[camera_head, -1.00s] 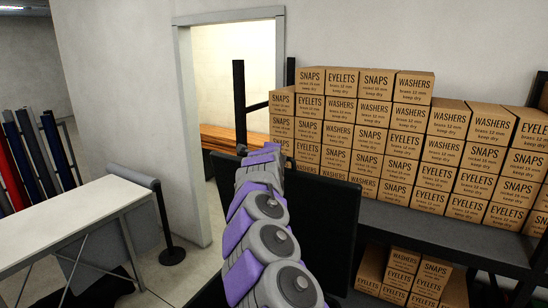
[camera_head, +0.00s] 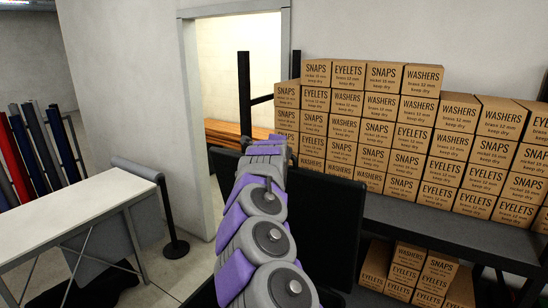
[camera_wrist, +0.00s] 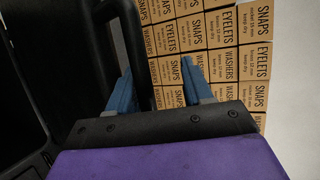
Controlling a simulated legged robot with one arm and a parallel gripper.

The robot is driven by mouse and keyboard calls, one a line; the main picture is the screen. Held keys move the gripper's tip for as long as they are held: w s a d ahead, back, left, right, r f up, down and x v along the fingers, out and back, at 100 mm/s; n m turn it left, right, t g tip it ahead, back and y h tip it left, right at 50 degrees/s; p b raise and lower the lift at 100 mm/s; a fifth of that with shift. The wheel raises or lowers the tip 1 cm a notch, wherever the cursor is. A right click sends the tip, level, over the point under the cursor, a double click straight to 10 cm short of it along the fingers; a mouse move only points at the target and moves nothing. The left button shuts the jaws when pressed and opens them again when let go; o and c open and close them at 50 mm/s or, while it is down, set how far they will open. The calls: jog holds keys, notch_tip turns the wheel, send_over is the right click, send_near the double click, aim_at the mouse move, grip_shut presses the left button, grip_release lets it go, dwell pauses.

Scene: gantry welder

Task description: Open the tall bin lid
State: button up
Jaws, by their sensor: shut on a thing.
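The tall bin's black lid (camera_head: 325,225) shows as a broad dark panel standing steeply behind and to the right of my arm in the head view. In the wrist view, black bin parts (camera_wrist: 30,90) fill the left side, with a looped black handle (camera_wrist: 132,45) beside them. My gripper (camera_wrist: 157,78) has two blue fingers, one on each side of the handle's right bar, and is shut on it. The lower fingers are hidden by my wrist. In the head view, my arm hides the grip, and I cannot tell how far the lid is open.
Stacked cartons (camera_head: 390,130) fill a dark shelf (camera_head: 450,232) on the right, with more cartons (camera_head: 410,270) below. A doorway (camera_head: 232,70) stands behind. A white table (camera_head: 75,220) and a black post (camera_head: 172,220) are on the left, with bare floor between the post and my arm.

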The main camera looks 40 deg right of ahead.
jog(key=b+v, duration=0.5)
jog(key=v, duration=1)
jog(key=shift+s, duration=0.3)
jog(key=shift+w, duration=0.15)
jog(key=shift+a, duration=0.15)
